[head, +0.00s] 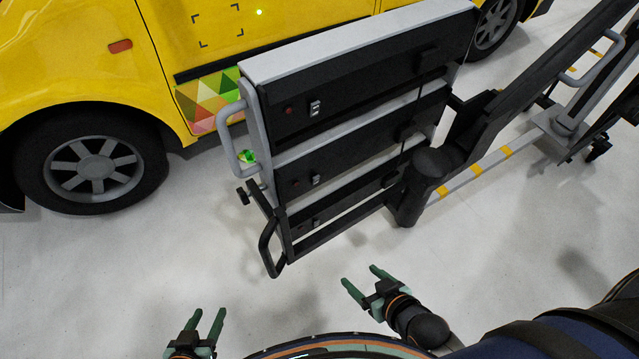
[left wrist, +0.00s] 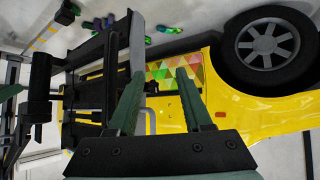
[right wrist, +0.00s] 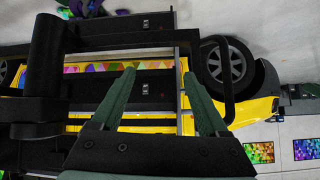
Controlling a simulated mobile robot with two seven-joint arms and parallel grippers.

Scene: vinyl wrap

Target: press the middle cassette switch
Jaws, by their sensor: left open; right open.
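A black rack of three stacked cassettes (head: 350,150) stands beside a yellow vehicle. The middle cassette switch (head: 316,180) is a small rocker on the middle front panel, right of a small red light (head: 294,182). Similar switches show on the top panel (head: 315,108) and bottom panel (head: 316,221). My left gripper (head: 207,318) is open and empty, low at the left, apart from the rack. My right gripper (head: 362,278) is open and empty, below and in front of the rack, touching nothing. Two switches also show in the right wrist view; I cannot tell which they are.
The yellow vehicle (head: 80,60) stands behind and left of the rack. Grey and black handles (head: 268,245) jut from the rack's left side. A black arm structure (head: 500,115) extends right. The pale floor between grippers and rack is clear.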

